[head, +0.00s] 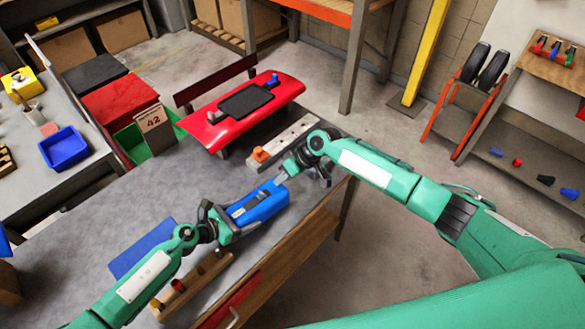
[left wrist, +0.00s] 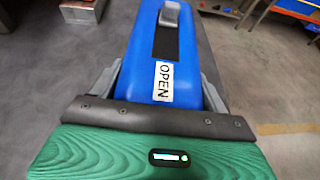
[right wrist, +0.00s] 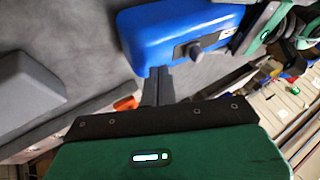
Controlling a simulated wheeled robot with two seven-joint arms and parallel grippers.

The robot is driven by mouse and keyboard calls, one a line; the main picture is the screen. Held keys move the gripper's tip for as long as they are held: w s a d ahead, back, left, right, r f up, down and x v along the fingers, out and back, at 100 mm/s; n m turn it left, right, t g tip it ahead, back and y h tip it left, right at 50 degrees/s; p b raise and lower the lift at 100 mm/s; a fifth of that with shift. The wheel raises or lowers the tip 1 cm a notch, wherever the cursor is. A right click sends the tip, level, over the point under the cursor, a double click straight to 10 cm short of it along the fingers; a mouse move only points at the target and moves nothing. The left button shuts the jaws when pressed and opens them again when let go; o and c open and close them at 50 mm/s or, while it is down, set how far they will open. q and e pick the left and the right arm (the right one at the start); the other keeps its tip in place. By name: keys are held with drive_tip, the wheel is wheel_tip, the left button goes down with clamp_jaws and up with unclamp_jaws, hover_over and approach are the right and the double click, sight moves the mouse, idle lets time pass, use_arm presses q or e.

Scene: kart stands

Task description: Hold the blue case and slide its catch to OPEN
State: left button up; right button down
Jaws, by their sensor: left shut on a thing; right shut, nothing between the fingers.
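The blue case (head: 267,207) lies on the grey workbench. My left gripper (head: 231,222) is shut on its near-left end, with a finger on each side in the left wrist view (left wrist: 160,85). A white OPEN label (left wrist: 163,83) is on the case's top close to that gripper. The grey catch (left wrist: 170,14) stands in a dark track at the end away from the label; it also shows in the right wrist view (right wrist: 194,49). My right gripper (head: 281,180) is shut and empty by the case's far end. Its fingertips (right wrist: 160,72) are close to the case; I cannot tell whether they touch it.
A flat blue mat (head: 139,250) and a wooden tray (head: 216,268) are near my left arm. A grey slotted bar (head: 290,137) with an orange block (head: 260,154) lies behind the case. A red panel (head: 222,124) and a "42" sign (head: 151,119) stand farther back.

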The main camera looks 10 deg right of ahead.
sight(260, 194)
drive_tip(key=shift+s+a+f, duration=0.1)
drive_tip(key=shift+s+a, duration=0.4)
drive_tip(key=shift+a, duration=0.4)
drive_tip(key=shift+s+a, duration=0.5)
drive_tip(key=shift+a, duration=0.4)
drive_tip(key=s+a, duration=0.2)
drive_tip(key=a, duration=0.1)
drive_tip(key=shift+a, duration=0.2)
drive_tip(key=shift+d, duration=0.15)
drive_tip(key=shift+w+d, duration=0.25)
drive_tip(key=shift+d, duration=0.05)
drive_tip(key=d, duration=0.1)
drive_tip(key=w+d, duration=0.1)
drive_tip(key=shift+w+d, duration=0.3)
drive_tip(key=v, duration=1)
